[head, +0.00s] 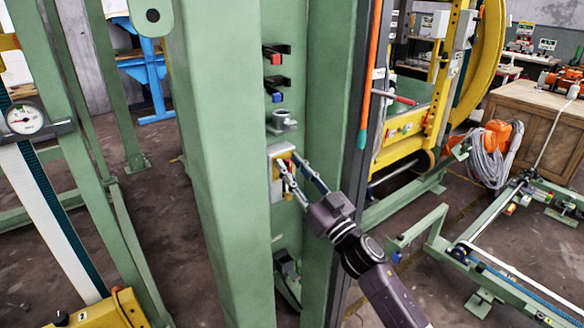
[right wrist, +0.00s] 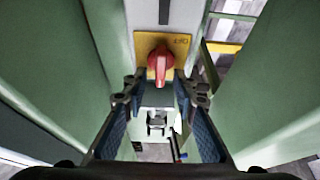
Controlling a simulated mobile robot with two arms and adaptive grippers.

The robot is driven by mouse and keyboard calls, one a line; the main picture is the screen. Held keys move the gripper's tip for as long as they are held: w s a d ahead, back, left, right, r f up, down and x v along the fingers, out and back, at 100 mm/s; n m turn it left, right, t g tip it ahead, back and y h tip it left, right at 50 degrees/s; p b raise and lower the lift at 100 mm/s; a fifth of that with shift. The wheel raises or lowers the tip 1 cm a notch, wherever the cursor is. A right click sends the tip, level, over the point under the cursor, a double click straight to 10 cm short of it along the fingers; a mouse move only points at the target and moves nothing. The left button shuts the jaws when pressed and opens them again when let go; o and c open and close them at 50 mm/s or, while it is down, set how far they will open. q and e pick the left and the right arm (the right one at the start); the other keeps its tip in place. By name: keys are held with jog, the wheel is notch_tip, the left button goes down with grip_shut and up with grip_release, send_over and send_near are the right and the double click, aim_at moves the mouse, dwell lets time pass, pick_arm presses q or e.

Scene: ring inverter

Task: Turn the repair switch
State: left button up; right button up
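The repair switch is a red rotary knob (right wrist: 160,62) on a yellow plate (right wrist: 181,42) with small lettering at its upper right. Its handle stands roughly upright in the right wrist view. In the head view the switch's pale box (head: 275,188) sits inside the green column, and the fingers partly cover its front. My right gripper (head: 289,162) reaches in from the lower right, with its tips at the box. In the right wrist view its fingers (right wrist: 160,90) are spread, one at each side below the knob. Contact with the knob cannot be told. My left gripper is out of view.
Green column walls (head: 215,150) flank the switch closely on both sides. Above it are a grey fitting (head: 284,121) and black brackets with a blue (head: 277,97) and a red (head: 275,59) end. An orange-and-teal rod (head: 370,80) stands to the right.

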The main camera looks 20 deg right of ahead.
jog(key=shift+c, duration=0.6)
grip_shut()
jog(key=shift+f, duration=0.1)
